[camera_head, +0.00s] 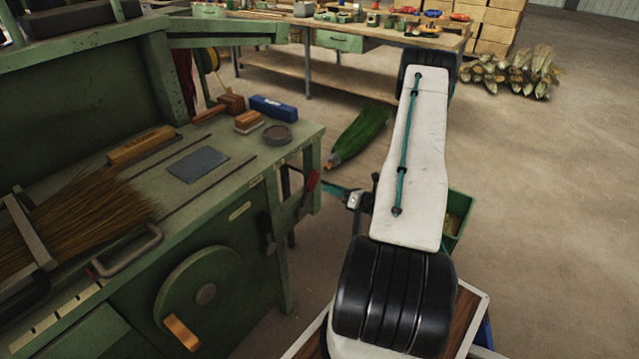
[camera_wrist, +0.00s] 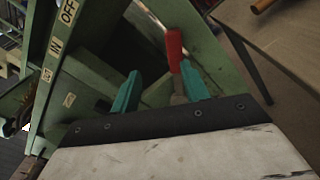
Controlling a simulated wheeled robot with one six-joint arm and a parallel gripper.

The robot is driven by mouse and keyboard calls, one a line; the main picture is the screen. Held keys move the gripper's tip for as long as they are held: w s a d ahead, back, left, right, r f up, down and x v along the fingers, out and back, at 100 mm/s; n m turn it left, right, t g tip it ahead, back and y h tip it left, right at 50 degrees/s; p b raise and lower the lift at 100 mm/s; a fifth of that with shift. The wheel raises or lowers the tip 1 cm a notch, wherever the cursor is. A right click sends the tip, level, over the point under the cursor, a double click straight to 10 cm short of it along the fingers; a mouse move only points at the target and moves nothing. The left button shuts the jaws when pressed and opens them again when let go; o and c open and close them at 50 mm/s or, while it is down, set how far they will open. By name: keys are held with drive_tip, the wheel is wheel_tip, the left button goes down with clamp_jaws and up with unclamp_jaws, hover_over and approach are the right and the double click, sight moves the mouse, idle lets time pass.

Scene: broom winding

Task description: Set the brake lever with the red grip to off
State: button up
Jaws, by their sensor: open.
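The brake lever's red grip (camera_head: 312,181) is at the right end of the green machine in the head view. In the wrist view the red grip (camera_wrist: 174,50) points up, with a grey metal shank below it. My gripper (camera_wrist: 160,80) is open, with two teal fingers. The lever appears between the fingers, close to the right one; I cannot tell whether it touches. In the head view my gripper (camera_head: 337,188) is just right of the grip, partly hidden by my arm. An OFF label (camera_wrist: 68,12) and an IN label (camera_wrist: 55,47) are at upper left.
The green machine's bench (camera_head: 240,150) holds straw bristles (camera_head: 80,215), a blue block (camera_head: 273,108) and a round dish (camera_head: 277,135). A handwheel (camera_head: 206,294) is on its front. A green bin (camera_head: 457,218) stands right of my arm.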

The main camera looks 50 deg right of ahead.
sight(316, 181)
drive_tip(key=shift+m+h, duration=0.7)
drive_tip(key=shift+h, duration=0.1)
drive_tip(key=w, duration=0.2)
drive_tip(key=w+f, duration=0.1)
drive_tip(key=w, duration=0.4)
drive_tip(key=shift+d+f, duration=0.2)
drive_tip(key=shift+d, duration=0.2)
clamp_jaws()
